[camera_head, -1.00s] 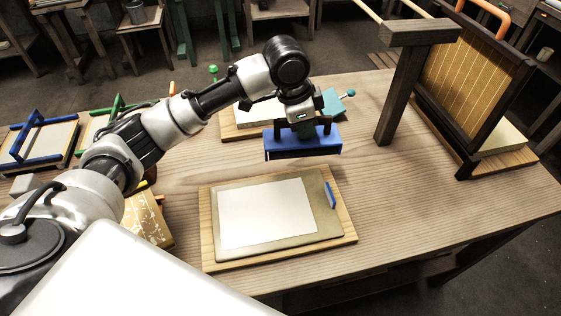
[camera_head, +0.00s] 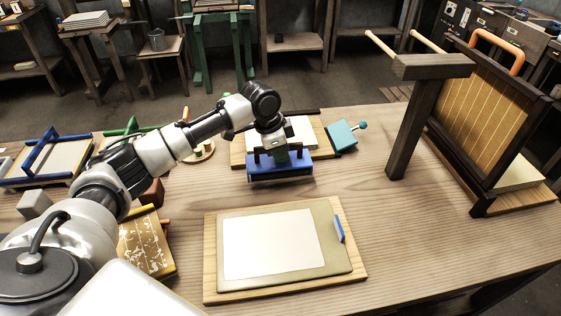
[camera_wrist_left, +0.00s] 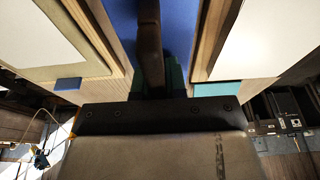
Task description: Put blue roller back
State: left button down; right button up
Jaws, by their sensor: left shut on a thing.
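The blue roller (camera_head: 280,171) is a wide blue block held under my left gripper (camera_head: 272,150). My left gripper is shut on it. In the head view the roller is in front of the back board and overlaps its near edge; I cannot tell whether it touches the table. In the left wrist view, a blue surface (camera_wrist_left: 182,25) lies behind the dark finger (camera_wrist_left: 150,50), between two boards. My right gripper is out of view.
A wooden board with a white sheet (camera_head: 270,243) and a small blue-edged piece (camera_head: 340,229) lies in front. The back board (camera_head: 240,153) carries a white sheet, with a teal block (camera_head: 342,136) beside it. A dark framed mould (camera_head: 480,110) stands right. Bare table lies between.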

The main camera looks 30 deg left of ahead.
aim_at(280, 166)
pick_arm(q)
notch_tip(280, 166, down, 4)
jog(key=shift+r, duration=0.25)
jog(key=shift+d+f, duration=0.1)
jog(key=shift+f, duration=0.1)
jog(key=shift+s+f, duration=0.25)
jog(key=shift+f, duration=0.1)
jog(key=c, duration=1.2)
grip_release()
jog(key=shift+s+f, duration=0.15)
jog(key=shift+f, duration=0.05)
jog(key=shift+o, duration=0.2)
jog(key=shift+r, duration=0.25)
jog(key=v, duration=0.8)
jog(key=w+v, duration=0.1)
jog(key=v, duration=0.4)
jog(key=shift+d, duration=0.15)
